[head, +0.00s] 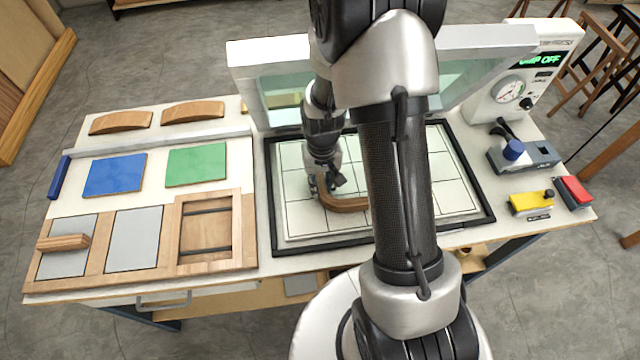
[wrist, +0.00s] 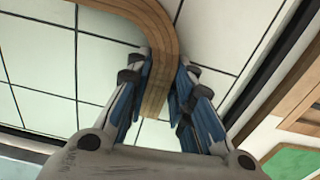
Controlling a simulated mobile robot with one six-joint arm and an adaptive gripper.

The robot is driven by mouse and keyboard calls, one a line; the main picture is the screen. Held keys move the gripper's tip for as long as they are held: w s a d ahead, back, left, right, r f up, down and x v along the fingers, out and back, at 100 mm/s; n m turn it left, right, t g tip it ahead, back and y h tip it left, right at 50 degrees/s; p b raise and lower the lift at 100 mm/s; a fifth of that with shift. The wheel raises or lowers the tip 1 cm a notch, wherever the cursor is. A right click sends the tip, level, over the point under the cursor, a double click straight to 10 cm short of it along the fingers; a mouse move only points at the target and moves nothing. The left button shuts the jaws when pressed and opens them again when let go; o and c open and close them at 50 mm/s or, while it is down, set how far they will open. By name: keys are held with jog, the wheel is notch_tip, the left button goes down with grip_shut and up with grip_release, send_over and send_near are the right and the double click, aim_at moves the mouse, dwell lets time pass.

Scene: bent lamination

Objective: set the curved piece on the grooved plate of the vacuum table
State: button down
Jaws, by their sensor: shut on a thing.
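My gripper (head: 326,184) is over the grooved plate (head: 297,220) of the vacuum table, at its left-middle part in the head view. It is shut on the curved piece (head: 347,204), a bent strip of layered wood. In the wrist view the blue-padded fingers (wrist: 160,95) lie on either side of one leg of the curved piece (wrist: 158,60). The bend and the other leg reach to the upper left there. My arm hides part of the piece and plate in the head view. I cannot tell whether the piece touches the plate.
A raised frame lid (head: 490,38) stands behind the plate. Blue (head: 115,175) and green (head: 196,165) sheets, curved wood pieces (head: 121,122) and a wooden tray (head: 250,232) are at left.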

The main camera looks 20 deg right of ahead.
jog(key=shift+w+f, duration=0.15)
jog(key=shift+w, duration=0.25)
jog(key=shift+s, duration=0.25)
jog(key=c, duration=1.4)
grip_release()
jog(key=shift+w+f, duration=0.1)
jog(key=s+a+r+n+t+p, duration=0.1)
jog(key=s+a+r+p, duration=0.15)
jog(key=r, duration=1.05)
jog(key=s+a+r+t+p, duration=0.15)
jog(key=s+r, duration=0.25)
jog(key=r, duration=1)
jog(key=s+a+r, duration=0.1)
jog(key=s+r, duration=0.1)
jog(key=s, duration=0.2)
jog(key=s+r+n+t, duration=0.1)
jog(key=s+r, duration=0.1)
jog(key=s, duration=0.1)
jog(key=s+a+r+t, duration=0.1)
jog(key=s+r, duration=0.1)
jog(key=s, duration=0.2)
jog(key=shift+s+a+r+n, duration=0.3)
jog(key=shift+a+r, duration=0.05)
